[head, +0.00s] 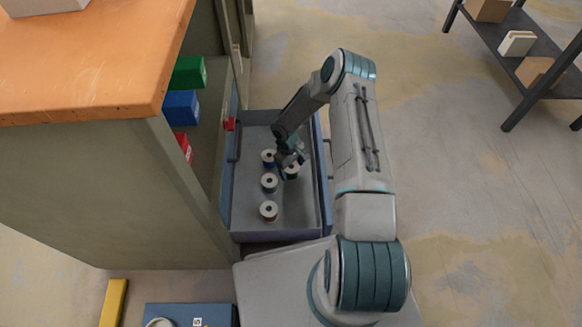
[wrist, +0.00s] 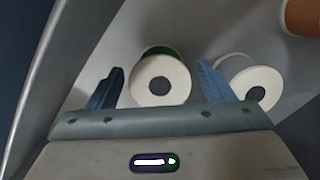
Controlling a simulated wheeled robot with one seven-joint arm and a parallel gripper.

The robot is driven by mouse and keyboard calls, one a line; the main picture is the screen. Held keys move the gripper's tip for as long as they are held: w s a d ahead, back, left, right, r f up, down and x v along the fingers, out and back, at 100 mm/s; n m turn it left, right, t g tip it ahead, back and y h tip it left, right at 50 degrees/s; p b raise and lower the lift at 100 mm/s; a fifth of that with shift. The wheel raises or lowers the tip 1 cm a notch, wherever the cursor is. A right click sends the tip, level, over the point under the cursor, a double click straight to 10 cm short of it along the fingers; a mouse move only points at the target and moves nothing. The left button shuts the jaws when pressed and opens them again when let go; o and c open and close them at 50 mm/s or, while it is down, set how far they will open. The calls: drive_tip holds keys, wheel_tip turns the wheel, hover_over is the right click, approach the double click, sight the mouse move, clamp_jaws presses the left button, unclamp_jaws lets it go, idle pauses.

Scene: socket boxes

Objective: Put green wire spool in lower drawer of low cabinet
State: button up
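The green wire spool (head: 291,171) stands in an open blue-grey drawer (head: 245,222), with its white end facing up. In the wrist view the green spool (wrist: 160,80) shows a white end with a dark hole and a green strip of wire behind it. My gripper (head: 290,158) reaches down into the drawer at this spool. In the wrist view my gripper (wrist: 160,85) is open, one finger on each side of the spool, with small gaps visible. Whether the spool touches the drawer floor is hidden.
Several other spools stand left of it in the drawer, one here (head: 269,209); a neighbour (wrist: 250,85) is close beside my right finger. The orange-topped cabinet (head: 90,60) with green, blue and red boxes is at left. A dark shelf (head: 520,50) stands far right; floor between is clear.

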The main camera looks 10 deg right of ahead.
drive_tip(key=shift+r, duration=0.1)
wheel_tip(320, 180, up, 12)
drive_tip(key=w+p, duration=0.2)
drive_tip(key=p, duration=0.3)
wheel_tip(320, 180, up, 13)
drive_tip(key=m+h, duration=0.1)
hover_over(293, 167)
drive_tip(key=s+r+m, duration=0.2)
drive_tip(key=s+r, duration=0.4)
drive_tip(key=r, duration=0.6)
drive_tip(key=s+r+m+t+y, duration=0.1)
drive_tip(key=s+r, duration=0.5)
drive_tip(key=s, duration=0.3)
drive_tip(key=s+a+r+m+t+y, duration=0.1)
drive_tip(key=s+r+m, duration=0.1)
drive_tip(key=s+r, duration=0.5)
drive_tip(key=s, duration=0.3)
drive_tip(key=shift+s+a+m+t, duration=0.2)
drive_tip(key=shift+a+m+t, duration=0.05)
drive_tip(key=shift+m+t, duration=0.05)
